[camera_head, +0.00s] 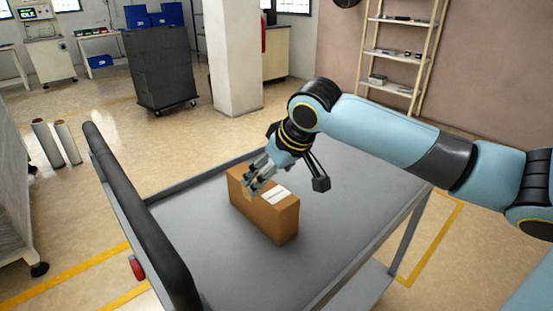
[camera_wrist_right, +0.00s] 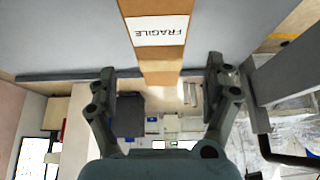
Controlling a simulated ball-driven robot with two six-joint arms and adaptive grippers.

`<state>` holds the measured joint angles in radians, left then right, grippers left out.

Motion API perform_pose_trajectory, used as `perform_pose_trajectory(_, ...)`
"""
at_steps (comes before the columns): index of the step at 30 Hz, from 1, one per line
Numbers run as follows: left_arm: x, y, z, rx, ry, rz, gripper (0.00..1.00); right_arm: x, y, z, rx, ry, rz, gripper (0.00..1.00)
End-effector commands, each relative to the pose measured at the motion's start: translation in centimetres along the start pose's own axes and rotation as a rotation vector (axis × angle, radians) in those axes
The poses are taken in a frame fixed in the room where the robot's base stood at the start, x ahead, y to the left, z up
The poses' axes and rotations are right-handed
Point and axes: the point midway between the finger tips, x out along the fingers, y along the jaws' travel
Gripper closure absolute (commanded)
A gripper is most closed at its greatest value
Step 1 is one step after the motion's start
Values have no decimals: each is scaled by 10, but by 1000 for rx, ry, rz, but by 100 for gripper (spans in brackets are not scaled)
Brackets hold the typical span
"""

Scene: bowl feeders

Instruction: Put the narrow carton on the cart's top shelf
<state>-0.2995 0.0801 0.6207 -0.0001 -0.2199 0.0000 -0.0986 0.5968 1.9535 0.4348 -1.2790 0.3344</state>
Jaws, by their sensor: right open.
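The narrow brown carton (camera_head: 264,210) rests on the grey top shelf (camera_head: 203,245) of the cart, long and low, with a white label on its upper face. In the right wrist view the carton (camera_wrist_right: 160,66) runs down from the top edge, and its label reads FRAGILE. My right gripper (camera_head: 252,180) is at the carton's far left end in the head view, partly covering it. In the wrist view the gripper (camera_wrist_right: 162,78) is open, one finger on each side of the carton's end with a gap at both. My left gripper is not in view.
The cart's black push handle (camera_head: 140,215) stands along the left side. The shelf has a low raised rim and clear room around the carton. A white pillar (camera_head: 236,60), a dark wheeled cabinet (camera_head: 158,68) and a shelf rack (camera_head: 400,55) stand farther back.

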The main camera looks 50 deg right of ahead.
Motion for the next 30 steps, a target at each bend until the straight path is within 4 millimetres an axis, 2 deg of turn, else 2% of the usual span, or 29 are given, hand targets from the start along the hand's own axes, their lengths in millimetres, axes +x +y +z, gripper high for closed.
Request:
perform_pose_trajectory(1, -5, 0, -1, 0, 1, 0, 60, -13, 1, -1, -4, 1, 3, 15)
perform_pose_trajectory(3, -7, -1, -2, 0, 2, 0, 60, -25, 1, -1, -3, 0, 1, 15)
perform_pose_trajectory(9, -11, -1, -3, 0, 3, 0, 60, -45, 0, 0, 0, -1, 0, 15)
perform_pose_trajectory(30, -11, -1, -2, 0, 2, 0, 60, -46, 0, 0, 1, -1, 0, 15)
